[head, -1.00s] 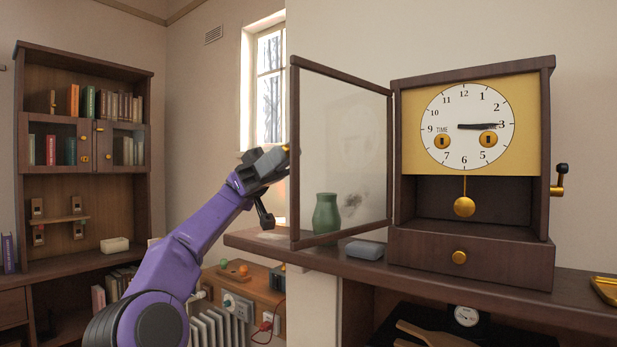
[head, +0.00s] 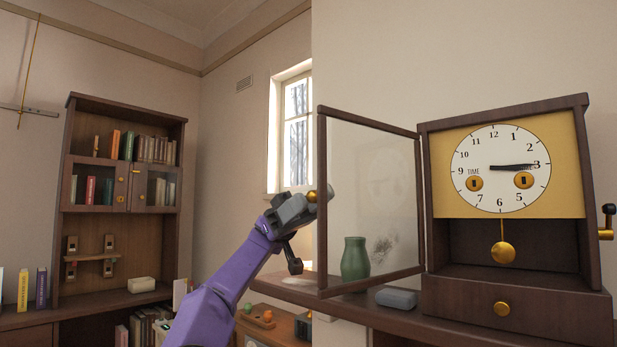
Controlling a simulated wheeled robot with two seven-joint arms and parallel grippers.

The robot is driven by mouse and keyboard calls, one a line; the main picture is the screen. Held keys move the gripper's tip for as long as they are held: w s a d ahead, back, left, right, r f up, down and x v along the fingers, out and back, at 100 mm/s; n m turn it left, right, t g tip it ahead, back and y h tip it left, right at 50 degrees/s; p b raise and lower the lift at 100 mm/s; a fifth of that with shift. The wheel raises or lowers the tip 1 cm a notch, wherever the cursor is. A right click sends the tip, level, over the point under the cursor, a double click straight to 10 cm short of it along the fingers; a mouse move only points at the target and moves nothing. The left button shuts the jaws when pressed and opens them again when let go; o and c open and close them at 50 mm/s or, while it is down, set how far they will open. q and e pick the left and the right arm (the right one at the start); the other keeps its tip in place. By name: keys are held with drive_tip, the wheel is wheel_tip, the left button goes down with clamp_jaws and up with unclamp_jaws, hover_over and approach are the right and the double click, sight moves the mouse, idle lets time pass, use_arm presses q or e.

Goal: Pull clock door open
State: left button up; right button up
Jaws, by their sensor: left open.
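The clock (head: 516,253) stands on a brown shelf at the right, with its white dial, pendulum and lower drawer in plain view. Its glazed door (head: 369,145), in a dark wooden frame, is swung wide open to the left on the hinge side of the case. A small gold knob (head: 312,196) shows at the door's outer edge. My left gripper (head: 306,210) is open beside this outer edge, close to the knob. Whether it touches the knob or door I cannot tell. My right gripper is not in view.
A green vase (head: 355,258) stands on the shelf (head: 355,303), seen through the door glass. A grey rounded object (head: 396,297) lies in front of the clock's left side. A crank (head: 607,222) sticks out at the clock's right. A bookcase (head: 125,200) stands far left.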

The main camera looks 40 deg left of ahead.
sight(322, 167)
use_arm(q)
wheel_tip(322, 167, up, 4)
drive_tip(key=p, duration=0.3)
drive_tip(key=shift+d+f, duration=0.1)
drive_tip(key=shift+d, duration=0.05)
drive_tip(key=s+d+r+b, duration=0.3)
drive_tip(key=s+d+r, duration=0.5)
drive_tip(key=s, duration=0.3)
drive_tip(key=shift+s+r+b, duration=0.3)
drive_tip(key=shift+r, duration=0.4)
